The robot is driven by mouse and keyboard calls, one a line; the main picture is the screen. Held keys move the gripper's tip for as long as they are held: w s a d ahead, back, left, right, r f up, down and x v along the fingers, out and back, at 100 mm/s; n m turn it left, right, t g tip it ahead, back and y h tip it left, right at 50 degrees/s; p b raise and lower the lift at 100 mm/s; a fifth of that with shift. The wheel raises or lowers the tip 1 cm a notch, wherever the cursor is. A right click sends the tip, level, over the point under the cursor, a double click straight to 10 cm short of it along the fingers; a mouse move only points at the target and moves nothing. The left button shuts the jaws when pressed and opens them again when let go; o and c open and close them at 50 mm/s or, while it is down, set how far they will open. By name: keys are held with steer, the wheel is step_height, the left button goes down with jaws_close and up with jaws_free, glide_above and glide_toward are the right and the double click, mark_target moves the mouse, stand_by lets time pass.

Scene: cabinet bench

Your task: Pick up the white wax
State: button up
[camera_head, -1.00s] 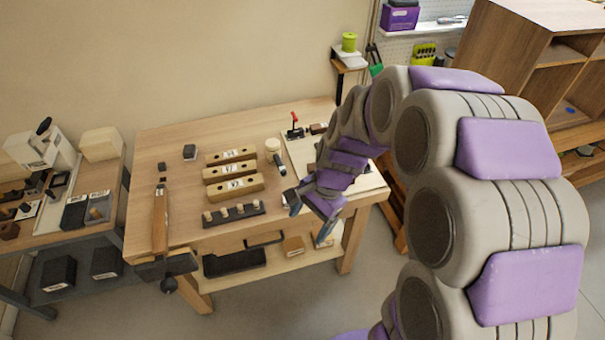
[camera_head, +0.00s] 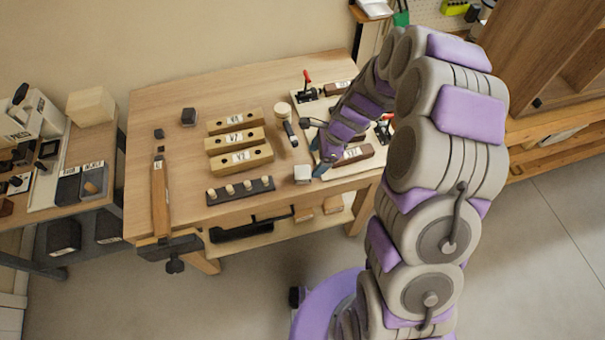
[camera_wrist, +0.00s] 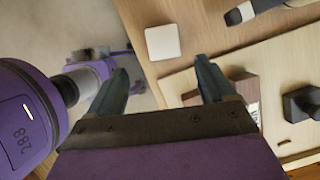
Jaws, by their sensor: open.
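A small white block (camera_head: 303,174), which looks like the white wax, sits on the workbench near its front right edge. In the wrist view the white block (camera_wrist: 162,42) lies flat on the wood, beyond the fingertips and roughly centred between them. My gripper (camera_wrist: 160,76) is open and empty, with its two dark blue fingers spread apart. In the head view my gripper (camera_head: 318,158) is just right of the block, and its fingertips are partly hidden. The exact height of the gripper above the bench is hard to tell.
The wooden workbench (camera_head: 190,90) holds a mallet (camera_head: 287,122), several labelled wood blocks (camera_head: 238,140) and a dark peg rack (camera_head: 240,190) left of the white block. A pale board with red-handled clamps (camera_head: 308,90) lies behind and right. The bench's front edge is close.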

mark_target(301, 171)
steer(key=x, duration=0.5)
steer(key=shift+b, duration=0.4)
steer(key=x, duration=0.1)
steer(key=b+x, duration=0.1)
steer(key=x, duration=0.3)
steer(key=shift+w+a, duration=0.2)
steer(key=shift+w, duration=0.15)
steer(key=shift+r, duration=0.15)
steer(key=c, duration=1.1)
steer(key=shift+r, duration=0.1)
steer(key=shift+r, duration=0.55)
steer(key=shift+s+d+r+p, duration=0.1)
steer(key=shift+s+r+p, duration=0.15)
steer(key=shift+r, duration=0.35)
steer(key=shift+s+r+p, duration=0.15)
steer(key=shift+r+p, duration=0.05)
steer(key=shift+r, duration=0.4)
steer(key=s+d+p, duration=0.1)
steer(key=s, duration=0.3)
steer(key=s+d+r+p, duration=0.1)
steer(key=s+p, duration=0.1)
steer(key=s, duration=0.2)
steer(key=s+d+p, duration=0.1)
steer(key=s+p, duration=0.1)
steer(key=s, duration=0.3)
steer(key=shift+d+r, duration=0.1)
steer(key=shift+r, duration=0.2)
